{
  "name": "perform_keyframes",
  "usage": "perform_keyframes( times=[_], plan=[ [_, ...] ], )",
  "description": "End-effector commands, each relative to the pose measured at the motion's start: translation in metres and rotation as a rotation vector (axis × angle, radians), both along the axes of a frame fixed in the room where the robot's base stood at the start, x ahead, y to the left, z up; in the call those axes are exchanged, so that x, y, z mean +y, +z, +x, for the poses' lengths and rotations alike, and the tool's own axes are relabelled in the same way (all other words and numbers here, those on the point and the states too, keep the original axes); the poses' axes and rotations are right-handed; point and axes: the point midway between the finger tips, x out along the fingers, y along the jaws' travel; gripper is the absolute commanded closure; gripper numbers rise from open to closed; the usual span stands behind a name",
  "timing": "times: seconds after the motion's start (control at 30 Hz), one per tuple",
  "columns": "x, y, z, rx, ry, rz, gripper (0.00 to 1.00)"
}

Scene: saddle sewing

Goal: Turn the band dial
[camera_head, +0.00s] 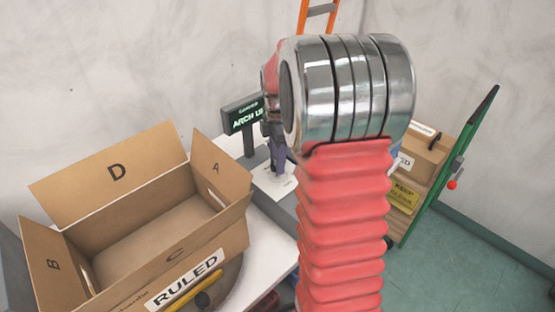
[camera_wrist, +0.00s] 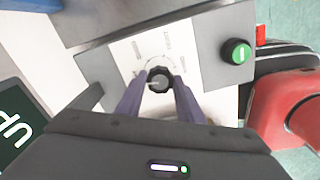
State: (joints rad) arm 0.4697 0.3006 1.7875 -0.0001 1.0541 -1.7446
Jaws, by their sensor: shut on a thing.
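The band dial, a small round black knob (camera_wrist: 159,76) with a pale pointer line, sits on a white printed plate (camera_wrist: 130,62) in the wrist view. The pointer line lies toward the picture's left. A printed arc and small lettering, too small to read, surround the knob. My gripper (camera_wrist: 160,85) has its two purple-grey fingers on either side of the knob, shut on it. In the head view my gripper (camera_head: 279,165) points down at the white plate (camera_head: 268,184), partly behind my arm; the dial is hidden there.
A green button (camera_wrist: 237,52) sits beside the plate. An open cardboard box (camera_head: 118,172) labelled "RULED" stands at left. A green-edged board (camera_head: 455,160) and another box (camera_head: 418,156) stand at right.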

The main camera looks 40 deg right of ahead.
Motion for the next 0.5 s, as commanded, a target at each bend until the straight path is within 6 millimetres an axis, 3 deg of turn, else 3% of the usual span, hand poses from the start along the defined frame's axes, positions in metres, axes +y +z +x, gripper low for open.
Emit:
perform_keyframes(
  times=[0.03,0.07,0.1,0.3,0.5],
  plan=[
    [-0.0001,0.0016,0.002,-0.006,-0.001,-0.001,0.89],
    [-0.0001,0.0016,0.002,-0.006,-0.001,-0.001,0.65],
    [0.0,0.0015,0.0018,-0.006,-0.001,-0.001,0.62],
    [-0.0001,0.0008,0.0009,-0.003,-0.001,-0.001,0.48],
    [-0.0001,0.0004,0.0005,-0.002,-0.001,-0.001,0.48]
  ],
)
